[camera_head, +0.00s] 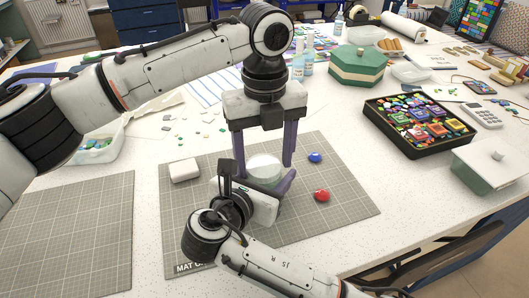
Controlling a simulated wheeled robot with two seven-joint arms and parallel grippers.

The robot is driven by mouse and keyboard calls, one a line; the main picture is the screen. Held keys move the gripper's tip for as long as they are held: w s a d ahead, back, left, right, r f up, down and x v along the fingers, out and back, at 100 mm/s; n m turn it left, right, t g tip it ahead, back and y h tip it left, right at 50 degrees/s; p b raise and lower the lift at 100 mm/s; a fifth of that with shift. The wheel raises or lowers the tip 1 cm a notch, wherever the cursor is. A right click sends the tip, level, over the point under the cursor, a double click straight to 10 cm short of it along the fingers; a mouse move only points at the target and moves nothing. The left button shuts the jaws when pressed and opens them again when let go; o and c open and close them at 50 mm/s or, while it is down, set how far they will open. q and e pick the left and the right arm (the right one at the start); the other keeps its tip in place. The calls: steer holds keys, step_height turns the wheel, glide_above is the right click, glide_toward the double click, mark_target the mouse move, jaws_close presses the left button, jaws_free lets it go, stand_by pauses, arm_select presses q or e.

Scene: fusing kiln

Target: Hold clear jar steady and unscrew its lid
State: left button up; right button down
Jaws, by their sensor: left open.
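The clear jar (265,174) stands on the grey cutting mat near the middle of the view, with a pale, whitish top where its lid is. My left gripper (264,165) comes down from above, open, with its two purple fingers apart on either side of the jar's top. My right gripper (262,190) reaches in low from the front, with a purple finger close beside the jar's right side. Its body hides the lower front of the jar, so I cannot tell whether it is shut on it.
A white block (184,170), a blue piece (315,157) and a red piece (321,195) lie on the cutting mat (345,205). A black tray (375,128) of coloured pieces and a green octagonal box (357,66) stand to the right. Another mat (75,235) lies bare at left.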

arm_select(q)
steer(key=c, duration=0.6)
steer(key=o, duration=0.8)
steer(key=shift+o, duration=0.2)
